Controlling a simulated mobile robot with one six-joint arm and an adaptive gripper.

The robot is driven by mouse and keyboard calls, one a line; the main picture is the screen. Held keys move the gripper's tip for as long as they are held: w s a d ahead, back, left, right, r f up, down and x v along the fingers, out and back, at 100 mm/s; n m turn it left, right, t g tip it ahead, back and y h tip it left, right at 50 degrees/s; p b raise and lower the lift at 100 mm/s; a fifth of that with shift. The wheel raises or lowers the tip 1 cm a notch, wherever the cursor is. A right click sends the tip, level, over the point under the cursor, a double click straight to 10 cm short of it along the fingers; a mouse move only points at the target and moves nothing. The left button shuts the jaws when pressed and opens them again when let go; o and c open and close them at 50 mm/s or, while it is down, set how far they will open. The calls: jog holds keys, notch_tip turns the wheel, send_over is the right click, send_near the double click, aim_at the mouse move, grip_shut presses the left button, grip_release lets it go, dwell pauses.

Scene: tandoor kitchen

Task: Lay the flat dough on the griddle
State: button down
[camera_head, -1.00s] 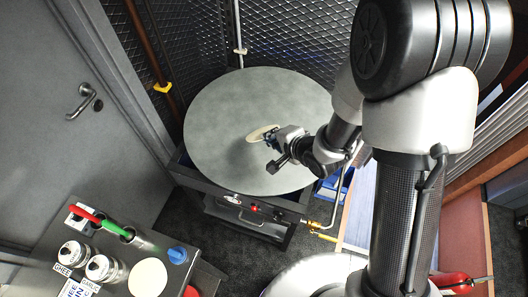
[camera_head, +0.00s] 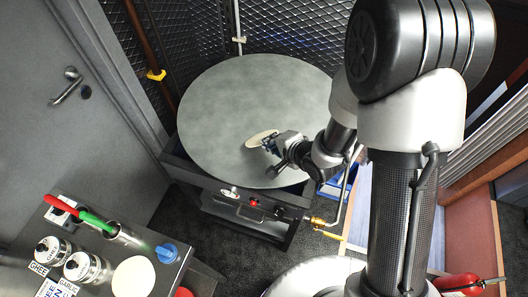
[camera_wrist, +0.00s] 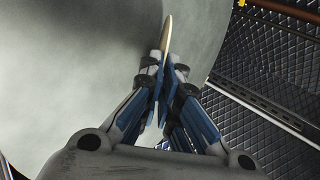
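The flat dough (camera_head: 259,138) is a thin pale disc over the right-front part of the round grey griddle (camera_head: 225,110). My gripper (camera_head: 270,143) is shut on the dough's near edge. In the wrist view the dough (camera_wrist: 166,33) shows edge-on as a narrow cream strip between the fingertips of my gripper (camera_wrist: 165,66). The griddle (camera_wrist: 75,70) fills the left and middle of that view. The dough looks tilted, and I cannot tell whether its lower edge touches the griddle.
A gas valve (camera_head: 318,222) sticks out at the griddle stand's front right. Mesh walls stand behind.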

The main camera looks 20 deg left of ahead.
jog(key=c, duration=2)
grip_release()
jog(key=shift+o, duration=0.2)
jog(key=shift+d, duration=0.1)
jog(key=p+v, duration=0.4)
jog(key=v, duration=0.3)
jog(key=shift+s+d+r+p, duration=0.15)
jog(key=shift+s+r+p, duration=0.15)
jog(key=shift+p, duration=0.1)
notch_tip(320, 180, up, 8)
jog(key=s+d+p, duration=0.1)
jog(key=p, duration=1.2)
jog(key=shift+s+d, duration=0.25)
jog(key=shift+d, duration=0.15)
